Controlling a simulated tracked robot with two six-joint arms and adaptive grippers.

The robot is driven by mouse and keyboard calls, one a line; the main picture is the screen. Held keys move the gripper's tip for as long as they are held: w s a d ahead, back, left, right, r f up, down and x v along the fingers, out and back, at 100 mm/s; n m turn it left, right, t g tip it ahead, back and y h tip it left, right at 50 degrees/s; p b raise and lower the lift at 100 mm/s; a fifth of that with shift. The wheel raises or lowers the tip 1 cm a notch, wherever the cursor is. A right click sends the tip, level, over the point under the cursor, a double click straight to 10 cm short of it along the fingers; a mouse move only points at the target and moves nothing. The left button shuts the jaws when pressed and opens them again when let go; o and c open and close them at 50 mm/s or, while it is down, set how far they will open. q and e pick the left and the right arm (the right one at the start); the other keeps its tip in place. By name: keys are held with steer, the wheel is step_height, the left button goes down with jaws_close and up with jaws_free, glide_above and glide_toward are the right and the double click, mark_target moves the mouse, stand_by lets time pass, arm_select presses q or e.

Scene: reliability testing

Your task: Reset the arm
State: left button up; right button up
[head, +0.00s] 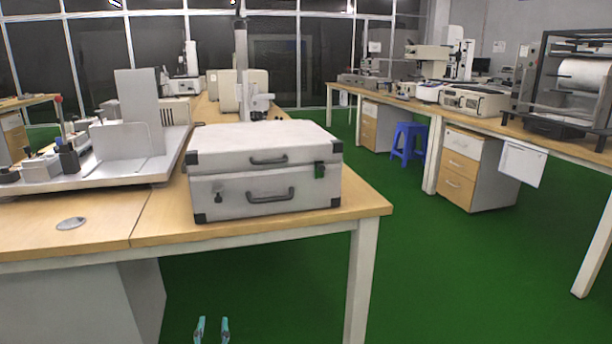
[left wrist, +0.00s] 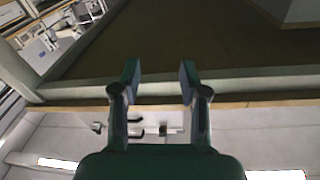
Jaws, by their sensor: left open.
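My left gripper (head: 212,330) shows at the bottom of the head view, low in front of the wooden table (head: 290,220), with only its two teal fingertips in the picture. In the left wrist view its fingers (left wrist: 160,82) stand apart with nothing between them. The gripper is open and empty. The table edge and a white surface with dark handle shapes show behind the fingers in that view. My right gripper is in neither view.
A closed silver case (head: 262,172) lies on the table near its front corner. A grey metal plate device (head: 100,165) stands to its left. A blue stool (head: 409,143) and a drawer cabinet (head: 470,170) stand by the right bench. The green floor (head: 440,270) between is clear.

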arm_select(q)
steer(key=s+d+f+g+h, duration=0.3)
steer(key=s+f+g, duration=0.3)
steer(key=f, duration=0.6)
steer(key=s+d+f+n+g+h, duration=0.1)
steer(key=s+d+f+g, duration=0.25)
steer(key=s, duration=0.65)
steer(key=s+d+f+g+h, duration=0.2)
steer(key=s+f+g, duration=0.25)
steer(key=s, duration=0.45)
steer(key=s+d+f+n+g+h, duration=0.1)
steer(key=s+d+f+g, duration=0.25)
steer(key=s, duration=0.65)
step_height(320, 180, up, 34)
steer(key=p, duration=3.3)
steer(key=shift+a+p, duration=0.35)
steer(key=shift+a, duration=0.05)
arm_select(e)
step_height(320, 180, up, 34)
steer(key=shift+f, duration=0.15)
arm_select(q)
steer(key=shift+g, duration=0.25)
